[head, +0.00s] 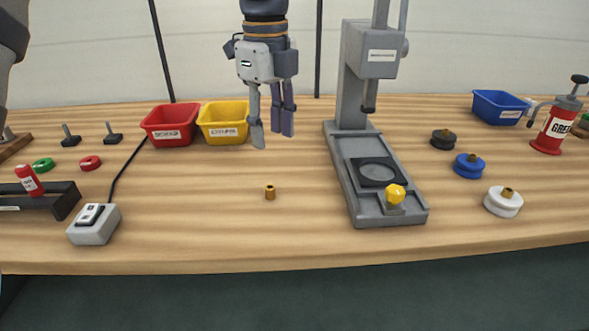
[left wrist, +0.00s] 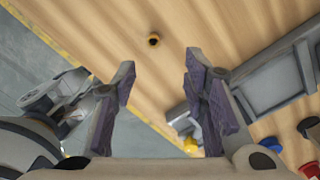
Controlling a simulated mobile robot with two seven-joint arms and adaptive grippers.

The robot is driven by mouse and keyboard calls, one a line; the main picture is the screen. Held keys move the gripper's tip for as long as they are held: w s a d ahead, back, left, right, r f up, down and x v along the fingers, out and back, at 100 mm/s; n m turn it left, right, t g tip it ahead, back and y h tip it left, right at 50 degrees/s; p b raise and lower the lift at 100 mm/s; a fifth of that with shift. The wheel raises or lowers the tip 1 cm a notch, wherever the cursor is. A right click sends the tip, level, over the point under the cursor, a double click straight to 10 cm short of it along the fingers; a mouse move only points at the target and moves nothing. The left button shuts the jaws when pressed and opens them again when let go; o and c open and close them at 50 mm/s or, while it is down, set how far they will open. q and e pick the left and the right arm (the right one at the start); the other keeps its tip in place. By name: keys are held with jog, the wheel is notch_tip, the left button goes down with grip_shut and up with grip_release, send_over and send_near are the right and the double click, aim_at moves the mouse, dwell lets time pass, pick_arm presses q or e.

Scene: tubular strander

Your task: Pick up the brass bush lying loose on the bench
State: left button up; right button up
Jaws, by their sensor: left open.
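The brass bush (head: 270,192) is a small golden cylinder with a dark hole, standing alone on the wooden bench (head: 250,240) near its front middle. In the left wrist view the bush (left wrist: 154,40) shows beyond the fingertips, between their lines and nearer the left finger. My left gripper (head: 270,138) hangs above the bench, fingers pointing down, behind and above the bush in the head view. It is open and empty; its spread fingers also show in the left wrist view (left wrist: 160,75).
A grey press (head: 385,205) with a yellow knob stands right of the bush. Red (head: 170,126) and yellow (head: 226,122) bins stand behind. A switch box (head: 94,224) is at left. Wheels with brass centres, including a white one (head: 503,201), sit at right. Bench around the bush is clear.

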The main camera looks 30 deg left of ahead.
aim_at(271, 187)
pick_arm(q)
jog(key=f, duration=0.3)
jog(key=s+f, duration=0.1)
jog(key=f, duration=0.7)
jog(key=shift+s+f, duration=0.15)
jog(key=shift+f, duration=0.25)
grip_shut()
